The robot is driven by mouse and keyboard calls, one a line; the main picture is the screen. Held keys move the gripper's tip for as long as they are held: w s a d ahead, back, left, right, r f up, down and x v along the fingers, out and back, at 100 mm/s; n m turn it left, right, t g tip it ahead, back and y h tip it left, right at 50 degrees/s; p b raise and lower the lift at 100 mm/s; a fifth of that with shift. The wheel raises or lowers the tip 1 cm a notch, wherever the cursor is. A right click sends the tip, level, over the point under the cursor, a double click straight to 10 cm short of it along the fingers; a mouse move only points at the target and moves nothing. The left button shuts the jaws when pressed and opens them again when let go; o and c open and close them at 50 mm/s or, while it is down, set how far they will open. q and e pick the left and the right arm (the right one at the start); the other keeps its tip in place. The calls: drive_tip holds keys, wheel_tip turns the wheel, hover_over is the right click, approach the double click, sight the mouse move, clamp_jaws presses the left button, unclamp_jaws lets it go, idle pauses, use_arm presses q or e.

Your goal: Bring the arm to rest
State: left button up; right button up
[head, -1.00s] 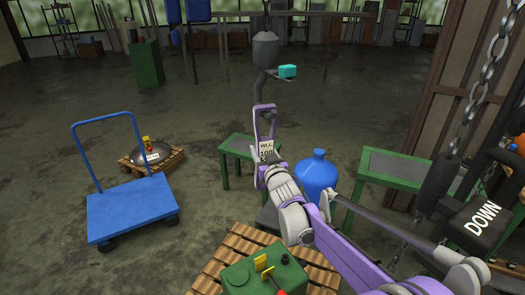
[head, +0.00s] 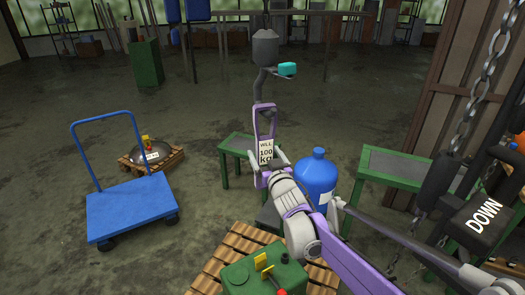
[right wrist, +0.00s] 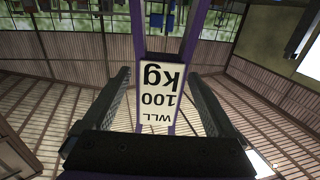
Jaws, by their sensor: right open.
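My right gripper (head: 267,174) reaches in from the lower right in the head view, just below the label on a purple lifting frame (head: 257,124). The label (head: 266,151) reads WLL 100 kg. The frame hangs under a dark grey hook (head: 262,82) with a teal piece (head: 287,69) at its tip. In the right wrist view my gripper (right wrist: 160,78) is open, its two dark fingers apart on either side of the purple frame and its upside-down label (right wrist: 160,92). Neither finger visibly touches the frame. My left gripper is not in view.
A blue bottle (head: 316,178) stands close beside my right arm. Green tables (head: 232,143) (head: 384,166) flank it. A chain and DOWN pendant (head: 482,216) hang at right. A blue cart (head: 130,205) stands left.

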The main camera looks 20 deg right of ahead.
drive_tip(key=s+a+f+g+p, duration=0.1)
drive_tip(key=s+a+f+g, duration=0.2)
drive_tip(key=s, duration=0.9)
drive_tip(key=s+a+f+n+g+y+p, duration=0.1)
drive_tip(key=s+a+f+g, duration=0.3)
drive_tip(key=s+f, duration=0.4)
drive_tip(key=s+a+f+g+y+p, duration=0.1)
drive_tip(key=s+a+f+g, duration=0.3)
drive_tip(key=s, duration=1.3)
drive_tip(key=shift+a+f+g+p, duration=0.15)
drive_tip(key=shift+f+g+p, duration=0.25)
drive_tip(key=shift+f+g, duration=0.3)
